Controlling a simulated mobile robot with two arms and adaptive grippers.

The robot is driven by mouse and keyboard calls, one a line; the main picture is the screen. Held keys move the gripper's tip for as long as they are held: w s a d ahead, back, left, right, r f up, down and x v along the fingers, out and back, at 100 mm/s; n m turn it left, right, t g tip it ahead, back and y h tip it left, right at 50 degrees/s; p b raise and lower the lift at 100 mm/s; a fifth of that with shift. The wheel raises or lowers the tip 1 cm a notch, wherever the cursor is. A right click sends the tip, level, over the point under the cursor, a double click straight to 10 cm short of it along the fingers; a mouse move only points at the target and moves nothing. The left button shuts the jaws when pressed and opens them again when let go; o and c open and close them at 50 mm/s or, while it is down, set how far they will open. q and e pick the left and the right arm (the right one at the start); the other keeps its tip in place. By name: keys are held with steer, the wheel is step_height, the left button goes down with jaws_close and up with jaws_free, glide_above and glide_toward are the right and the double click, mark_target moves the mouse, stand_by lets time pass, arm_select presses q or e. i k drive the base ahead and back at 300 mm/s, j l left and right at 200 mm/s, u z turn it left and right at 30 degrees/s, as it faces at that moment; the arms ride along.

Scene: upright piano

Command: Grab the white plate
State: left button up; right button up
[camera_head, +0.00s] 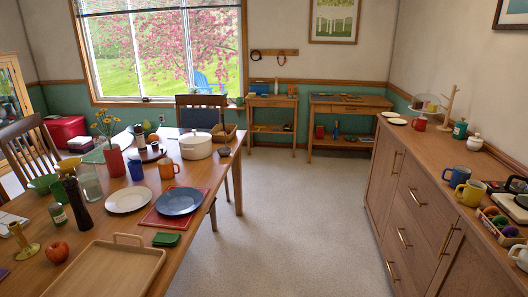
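A white plate (129,199) lies flat and empty on the wooden dining table (215,176) at the left. A dark blue plate (178,201) lies close to its right on a red placemat (155,219). A wooden tray (105,272) is in front of it. A blue cup (136,170) and an orange mug (169,168) stand behind it. Neither of my grippers is in view.
A dark pepper mill (77,203) and a glass jar (90,182) stand left of the plate. A white pot (195,146) stands farther back. A sideboard (410,199) runs along the right. The floor (290,220) between is clear.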

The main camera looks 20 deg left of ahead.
mark_target(129, 199)
steer(key=i+u, duration=0.25)
steer(key=u, duration=0.2)
steer(key=i+u, duration=0.2)
steer(key=u, duration=0.25)
steer(key=i+l+u, duration=0.2)
steer(key=u, duration=0.3)
steer(key=i+l+u, duration=0.2)
steer(key=u, duration=0.25)
